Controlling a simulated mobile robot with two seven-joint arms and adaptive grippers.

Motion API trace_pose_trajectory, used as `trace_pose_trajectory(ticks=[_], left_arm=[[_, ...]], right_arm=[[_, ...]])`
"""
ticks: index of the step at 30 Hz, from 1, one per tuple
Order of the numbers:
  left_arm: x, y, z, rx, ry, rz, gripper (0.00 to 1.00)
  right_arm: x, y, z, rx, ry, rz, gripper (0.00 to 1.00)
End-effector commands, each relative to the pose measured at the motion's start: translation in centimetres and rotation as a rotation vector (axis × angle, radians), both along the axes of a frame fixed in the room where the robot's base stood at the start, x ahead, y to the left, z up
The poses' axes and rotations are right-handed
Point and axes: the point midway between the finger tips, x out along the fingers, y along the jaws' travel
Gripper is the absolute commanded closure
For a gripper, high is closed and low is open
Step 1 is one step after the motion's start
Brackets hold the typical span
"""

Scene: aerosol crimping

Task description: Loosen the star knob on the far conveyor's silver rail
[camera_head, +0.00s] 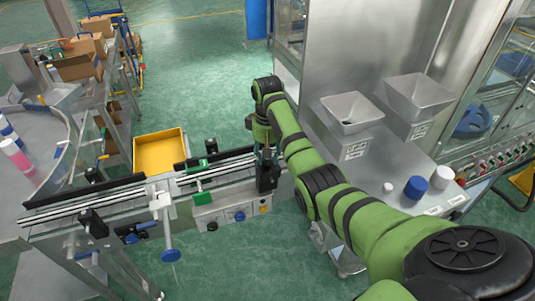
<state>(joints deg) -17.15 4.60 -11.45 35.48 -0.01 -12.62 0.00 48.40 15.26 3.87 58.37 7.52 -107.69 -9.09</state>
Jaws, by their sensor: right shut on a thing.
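The conveyor's silver rail (130,190) runs from the lower left to the middle of the head view. My right arm reaches in from the lower right, and its wrist bends down over the rail's right end. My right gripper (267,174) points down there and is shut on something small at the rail. The gripper covers it; from its place on the rail it appears to be the star knob, but its shape cannot be made out. My left gripper is not in view.
A yellow bin (160,152) stands behind the conveyor. Black clamps (93,223) and a blue-handled post (170,254) stick out at its front. Two metal hoppers (352,112) and a blue cap (415,187) are on the machine at right. Green floor lies open behind.

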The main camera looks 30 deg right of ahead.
Motion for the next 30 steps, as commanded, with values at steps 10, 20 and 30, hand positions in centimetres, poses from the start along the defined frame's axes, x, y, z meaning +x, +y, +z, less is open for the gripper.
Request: trace_pose_trajectory(ticks=[10, 20, 30], left_arm=[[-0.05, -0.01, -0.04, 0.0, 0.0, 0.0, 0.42], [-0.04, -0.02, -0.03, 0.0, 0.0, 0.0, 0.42], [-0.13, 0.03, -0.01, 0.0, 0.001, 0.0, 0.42]], right_arm=[[-0.51, 0.28, -0.66, 0.008, 0.023, 0.012, 0.91], [-0.36, 0.16, -0.43, 0.005, 0.016, 0.009, 0.36], [-0.17, 0.13, -0.19, 0.004, 0.008, -0.089, 0.36]])
